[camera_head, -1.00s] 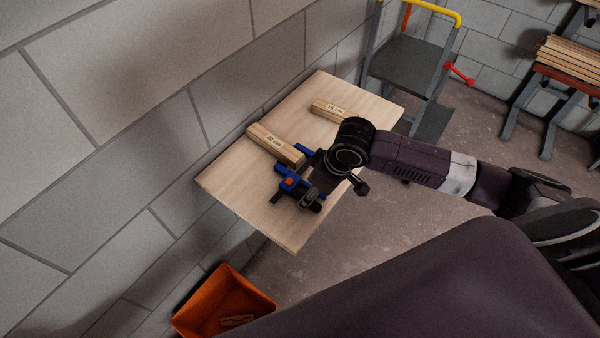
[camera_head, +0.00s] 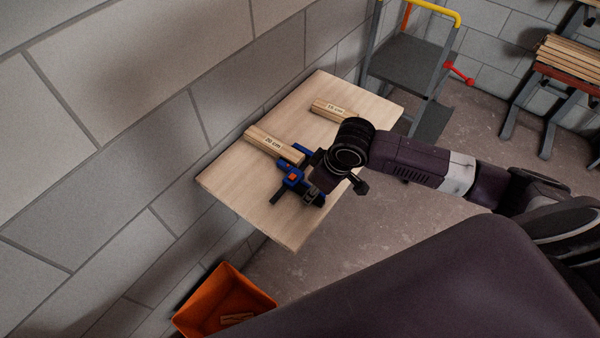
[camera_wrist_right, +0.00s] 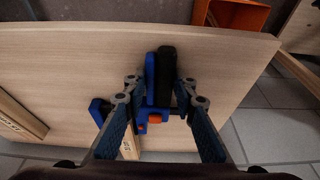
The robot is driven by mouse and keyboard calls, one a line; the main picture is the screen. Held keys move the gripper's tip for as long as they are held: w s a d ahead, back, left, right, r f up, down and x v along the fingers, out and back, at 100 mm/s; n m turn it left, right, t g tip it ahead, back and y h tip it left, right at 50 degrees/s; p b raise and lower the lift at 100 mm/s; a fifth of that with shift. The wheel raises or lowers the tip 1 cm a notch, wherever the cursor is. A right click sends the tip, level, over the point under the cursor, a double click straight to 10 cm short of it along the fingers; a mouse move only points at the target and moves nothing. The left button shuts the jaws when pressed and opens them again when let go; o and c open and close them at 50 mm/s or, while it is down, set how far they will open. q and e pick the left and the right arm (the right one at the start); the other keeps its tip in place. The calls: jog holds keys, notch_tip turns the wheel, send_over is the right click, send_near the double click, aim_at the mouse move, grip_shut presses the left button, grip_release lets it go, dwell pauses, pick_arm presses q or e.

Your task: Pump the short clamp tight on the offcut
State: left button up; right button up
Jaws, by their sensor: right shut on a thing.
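The short clamp (camera_head: 293,178) is blue with an orange button and black grips. It lies on the pale board at the near end of a wooden block marked 20 cm (camera_head: 272,145). In the right wrist view the clamp (camera_wrist_right: 152,95) lies between the fingers of my right gripper (camera_wrist_right: 163,92), which is shut on it. The block's end (camera_wrist_right: 130,149) shows just below it. In the head view my right gripper (camera_head: 314,188) is at the clamp's grip end, partly hidden by my wrist. Jaw contact with the block cannot be made out. My left gripper is not in view.
Another block, marked 15 cm (camera_head: 329,109), lies farther back on the board (camera_head: 235,185). A block wall runs along the left. An orange bin (camera_head: 222,302) stands below the near edge. A grey step stand (camera_head: 407,67) is behind. The board's near left is clear.

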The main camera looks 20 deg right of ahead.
grip_shut()
jog(key=o, duration=1)
grip_release()
jog(key=shift+c, duration=0.2)
jog(key=shift+o, duration=0.9)
jog(key=shift+d, duration=0.15)
jog(key=shift+w+d+p, duration=0.15)
jog(key=shift+d+p, duration=0.1)
jog(key=shift+p, duration=0.15)
jog(key=shift+a+p, duration=0.2)
jog(key=shift+p, duration=0.45)
